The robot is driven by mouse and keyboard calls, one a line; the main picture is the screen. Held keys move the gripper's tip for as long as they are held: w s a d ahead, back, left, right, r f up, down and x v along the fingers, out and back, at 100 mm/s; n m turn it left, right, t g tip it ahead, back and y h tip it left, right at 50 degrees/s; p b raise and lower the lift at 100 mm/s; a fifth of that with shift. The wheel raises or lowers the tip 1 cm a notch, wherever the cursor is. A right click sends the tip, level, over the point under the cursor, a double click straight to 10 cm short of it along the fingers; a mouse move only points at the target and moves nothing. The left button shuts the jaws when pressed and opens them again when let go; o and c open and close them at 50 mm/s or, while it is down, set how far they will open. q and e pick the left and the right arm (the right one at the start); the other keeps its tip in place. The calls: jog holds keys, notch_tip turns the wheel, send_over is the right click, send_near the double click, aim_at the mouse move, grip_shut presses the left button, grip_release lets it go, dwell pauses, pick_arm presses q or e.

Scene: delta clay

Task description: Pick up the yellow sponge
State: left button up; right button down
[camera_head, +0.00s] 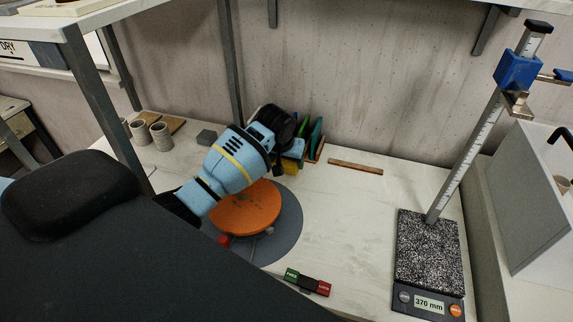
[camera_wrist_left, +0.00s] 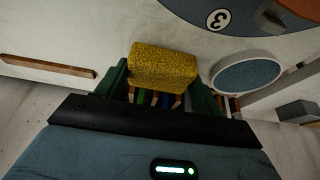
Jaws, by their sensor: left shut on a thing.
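The yellow sponge (camera_wrist_left: 163,68) is a speckled block held between the fingertips of my left gripper (camera_wrist_left: 160,80) in the left wrist view. In the head view a small part of the sponge (camera_head: 291,168) shows below my left gripper (camera_head: 290,158), at the back of the worktop beside the wooden rack. My left gripper is shut on the sponge. My wrist hides much of it in the head view, and I cannot tell whether it touches the worktop. My right gripper is not in view.
A rack with several coloured upright pieces (camera_head: 317,140) stands right beside the gripper. A grey disc (camera_head: 286,232) with an orange round top (camera_head: 250,208) lies in front. A wooden strip (camera_head: 355,167) lies to the right. A scale with a tall post (camera_head: 430,250) stands further right.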

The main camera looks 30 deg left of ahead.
aim_at(286, 161)
pick_arm(q)
notch_tip(286, 161, up, 8)
jog(key=shift+r, duration=0.15)
